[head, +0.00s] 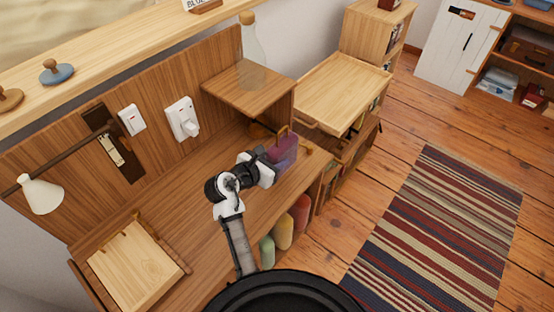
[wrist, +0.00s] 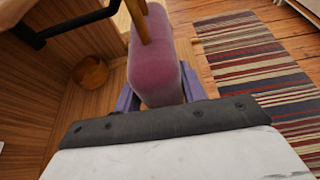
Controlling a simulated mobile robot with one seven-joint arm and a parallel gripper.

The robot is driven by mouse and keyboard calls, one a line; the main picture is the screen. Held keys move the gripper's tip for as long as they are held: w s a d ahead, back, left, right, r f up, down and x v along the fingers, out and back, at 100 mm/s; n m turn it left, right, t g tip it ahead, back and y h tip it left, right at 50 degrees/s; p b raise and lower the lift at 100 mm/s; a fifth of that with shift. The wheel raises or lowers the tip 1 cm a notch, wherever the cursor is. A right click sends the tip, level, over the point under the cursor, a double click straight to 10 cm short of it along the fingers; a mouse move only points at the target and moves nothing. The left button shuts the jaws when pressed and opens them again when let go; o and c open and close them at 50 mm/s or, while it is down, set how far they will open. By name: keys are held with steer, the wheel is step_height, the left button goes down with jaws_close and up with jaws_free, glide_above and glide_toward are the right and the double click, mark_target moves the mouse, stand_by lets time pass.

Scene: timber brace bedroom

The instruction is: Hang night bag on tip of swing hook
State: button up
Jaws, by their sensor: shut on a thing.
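The night bag (head: 284,152) is purple and pink with a tan handle on top. My gripper (head: 269,163) is shut on it and holds it upright near the small raised shelf, above the bench. In the wrist view the bag (wrist: 157,70) fills the top middle between the two bluish fingers (wrist: 160,100), its tan handle (wrist: 139,20) rising out of the picture. A dark bar (wrist: 62,23) crosses the upper left of the wrist view, left of the handle; I cannot tell whether it is the swing hook. The hook's tip is not clearly visible.
A round wooden bowl (wrist: 90,73) sits left of the bag. A wall lamp (head: 42,195) and a wooden board (head: 135,265) are at left. Open floor and a striped rug (head: 435,230) lie right.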

steer(key=shift+w+a+p, duration=0.2)
steer(key=shift+w+a, duration=0.3)
steer(key=shift+a, duration=0.15)
steer(key=shift+w+a+p, duration=0.2)
steer(key=shift+w+a, duration=0.25)
steer(key=shift+a, duration=0.2)
steer(key=shift+f, duration=0.85)
stand_by(0.4)
steer(key=o, duration=1.2)
steer(key=shift+c, duration=0.2)
steer(key=b+v, duration=0.1)
steer(key=v, duration=1.3)
steer(key=shift+w, duration=0.1)
